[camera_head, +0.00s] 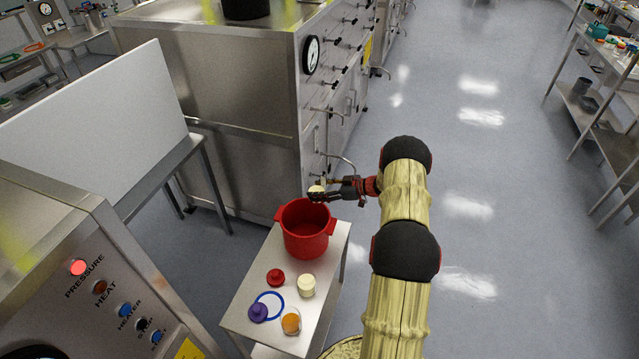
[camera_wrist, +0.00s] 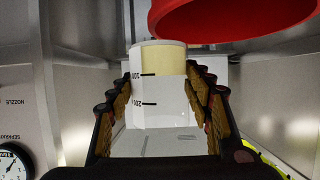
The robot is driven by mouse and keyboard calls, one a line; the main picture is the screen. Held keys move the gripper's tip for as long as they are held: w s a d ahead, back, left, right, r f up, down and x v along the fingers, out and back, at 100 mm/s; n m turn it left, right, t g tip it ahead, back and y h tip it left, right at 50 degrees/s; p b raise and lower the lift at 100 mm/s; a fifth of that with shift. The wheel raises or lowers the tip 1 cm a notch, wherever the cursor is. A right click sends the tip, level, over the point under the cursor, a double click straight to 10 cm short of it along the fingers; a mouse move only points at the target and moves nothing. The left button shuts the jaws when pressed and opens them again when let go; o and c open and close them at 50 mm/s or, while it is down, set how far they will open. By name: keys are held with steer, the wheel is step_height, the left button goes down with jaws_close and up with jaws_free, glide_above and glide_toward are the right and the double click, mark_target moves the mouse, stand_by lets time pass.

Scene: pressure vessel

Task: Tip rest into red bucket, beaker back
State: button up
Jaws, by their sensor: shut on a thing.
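My gripper (camera_head: 330,191) is at the far rim of the red bucket (camera_head: 296,243), near and above it in the head view. It is shut on a beaker (camera_head: 316,188). In the wrist view the beaker (camera_wrist: 158,118) sits between the finger pads (camera_wrist: 160,105), with dark graduation marks and a pale cream content at one end. The lettering there reads upside down, so the beaker looks about upright. The bucket's red side (camera_wrist: 225,18) fills the upper right of the wrist view. The bucket's floor is not clearly visible.
The bucket stands at the far end of a small steel table (camera_head: 248,287). Nearer on it are a red lid (camera_head: 276,278), a cream-coloured container (camera_head: 307,286), a blue ring (camera_head: 268,296), a purple piece (camera_head: 258,312) and an orange-filled jar (camera_head: 291,322). A steel cabinet (camera_head: 240,95) stands behind.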

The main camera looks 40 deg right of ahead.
steer(key=shift+s+d, duration=0.1)
steer(key=shift+d, duration=0.2)
steer(key=shift+s+a+f+n+h+b, duration=0.3)
steer(key=shift+a+f+n+b, duration=0.2)
steer(key=shift+n+b, duration=0.1)
steer(key=shift+a+r+n+h, duration=0.4)
steer(key=shift+n+h, duration=0.1)
steer(key=shift+s+a+n+b, duration=0.15)
steer(key=shift+a+n+b, duration=0.1)
steer(key=shift+n+b, duration=0.1)
steer(key=shift+f+h, duration=0.15)
steer(key=shift+h, duration=0.15)
steer(key=shift+s+a+f+n+h+b, duration=0.15)
steer(key=shift+a+n+h+b, duration=0.25)
steer(key=shift+b, duration=0.6)
steer(key=shift+t+b, duration=0.3)
steer(key=shift+a+f+n+h+b, duration=0.25)
steer(key=shift+a+n+h+b, duration=0.1)
steer(key=shift+b, duration=0.4)
